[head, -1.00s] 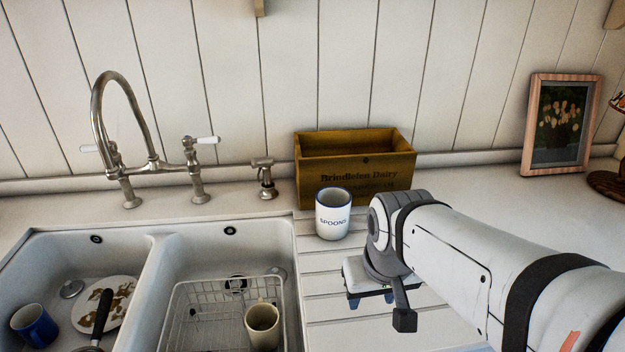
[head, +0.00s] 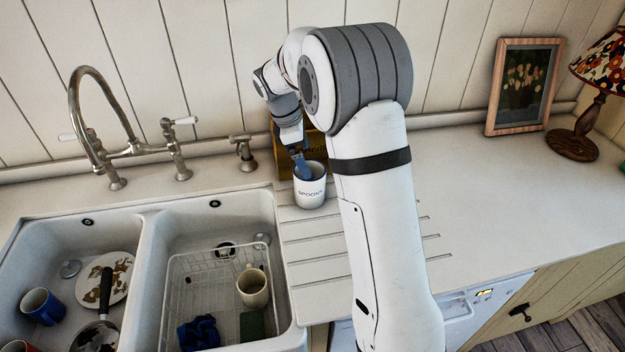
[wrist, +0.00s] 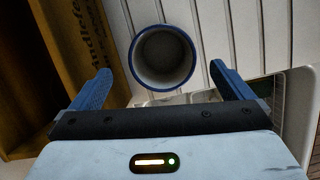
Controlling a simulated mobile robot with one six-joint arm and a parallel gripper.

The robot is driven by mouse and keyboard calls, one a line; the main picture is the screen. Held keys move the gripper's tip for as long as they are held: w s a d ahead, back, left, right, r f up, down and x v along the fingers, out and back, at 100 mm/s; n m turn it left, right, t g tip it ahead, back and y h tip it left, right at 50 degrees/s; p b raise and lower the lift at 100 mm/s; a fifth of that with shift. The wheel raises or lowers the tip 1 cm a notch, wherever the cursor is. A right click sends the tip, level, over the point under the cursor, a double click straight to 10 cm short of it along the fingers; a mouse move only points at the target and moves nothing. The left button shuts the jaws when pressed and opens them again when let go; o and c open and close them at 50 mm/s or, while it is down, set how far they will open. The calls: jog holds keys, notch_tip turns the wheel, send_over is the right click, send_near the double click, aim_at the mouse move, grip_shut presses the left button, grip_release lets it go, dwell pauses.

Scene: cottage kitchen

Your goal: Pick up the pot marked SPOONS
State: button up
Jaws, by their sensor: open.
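The white pot marked SPOONS (head: 311,194), with a blue rim, stands upright on the grooved drainboard right of the sink. In the wrist view its open, empty-looking mouth (wrist: 163,58) faces me, just beyond the fingertips and between their lines. My gripper (head: 301,168) points down at the pot's mouth; its blue finger overlaps the rim in the head view. In the wrist view the gripper (wrist: 163,76) is open, with blue fingers spread wider than the pot and nothing between them. I cannot tell the exact height of the fingertips over the rim.
A yellow-brown wooden crate (wrist: 72,42) stands close beside the pot, mostly hidden behind my arm in the head view. The double sink (head: 150,235) holds a wire rack and dishes. A framed picture (head: 524,86) and lamp (head: 588,112) stand right; counter between is clear.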

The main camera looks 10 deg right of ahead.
aim_at(310, 185)
jog(key=p+x, duration=0.1)
jog(key=x, duration=0.7)
jog(key=shift+s+a+p, duration=0.1)
jog(key=shift+a+p, duration=0.05)
jog(key=shift+p, duration=0.25)
jog(key=c, duration=1.3)
